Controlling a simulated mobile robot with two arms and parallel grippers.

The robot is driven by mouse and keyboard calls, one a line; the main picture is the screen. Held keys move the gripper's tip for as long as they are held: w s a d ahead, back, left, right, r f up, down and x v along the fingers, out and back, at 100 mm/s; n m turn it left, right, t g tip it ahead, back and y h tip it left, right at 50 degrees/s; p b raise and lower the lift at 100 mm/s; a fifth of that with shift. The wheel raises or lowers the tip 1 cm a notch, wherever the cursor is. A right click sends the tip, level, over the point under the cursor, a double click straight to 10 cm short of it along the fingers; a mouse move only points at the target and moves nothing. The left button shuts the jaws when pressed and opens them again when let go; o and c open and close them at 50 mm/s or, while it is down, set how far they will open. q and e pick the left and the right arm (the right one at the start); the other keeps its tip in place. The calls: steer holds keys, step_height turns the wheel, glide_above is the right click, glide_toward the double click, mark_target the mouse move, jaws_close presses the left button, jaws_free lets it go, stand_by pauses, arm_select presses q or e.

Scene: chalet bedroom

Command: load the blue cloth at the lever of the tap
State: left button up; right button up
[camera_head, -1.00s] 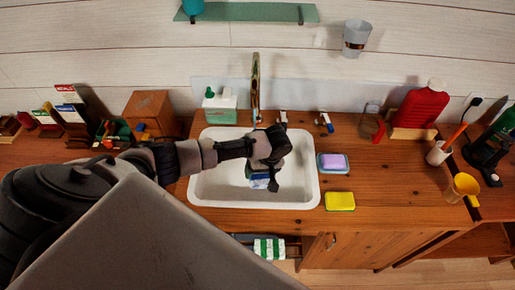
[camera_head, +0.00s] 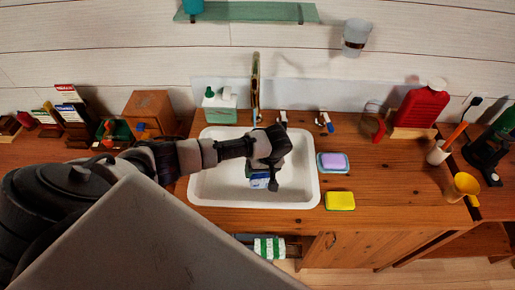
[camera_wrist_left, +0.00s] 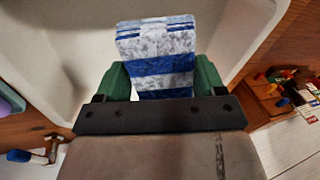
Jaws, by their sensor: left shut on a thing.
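The blue cloth (camera_head: 260,181), with blue and white stripes, is held over the white sink (camera_head: 305,195). In the left wrist view the cloth (camera_wrist_left: 160,65) sits between the green fingers of my left gripper (camera_wrist_left: 162,80), which is shut on it. In the head view my left gripper (camera_head: 274,172) hangs over the basin, in front of the tap. The tap (camera_head: 255,85) rises behind the sink. Two small fittings stand to its right, a left one (camera_head: 283,118) and a blue-and-white one (camera_head: 325,121); I cannot tell which is the lever. My right gripper is out of view.
A soap dish (camera_head: 333,163) and a yellow sponge (camera_head: 340,201) lie right of the sink. A green-striped cloth (camera_head: 269,248) hangs below the counter front.

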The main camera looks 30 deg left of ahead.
mark_target(257, 184)
arm_select(q)
steer(key=r+p, duration=0.1)
steer(key=s+d+p, duration=0.1)
steer(key=p, duration=0.1)
steer(key=shift+s+r, duration=0.1)
steer(key=shift+r, duration=0.25)
steer(key=shift+s+d+r+p, duration=0.5)
steer(key=shift+s+r+p, duration=0.15)
steer(key=shift+s, duration=0.1)
steer(key=shift+s+d+r, duration=0.1)
steer(key=shift+s+d, duration=0.1)
steer(key=shift+s, duration=0.1)
steer(key=shift+s+d+r, duration=0.25)
steer(key=shift+s+r, duration=0.15)
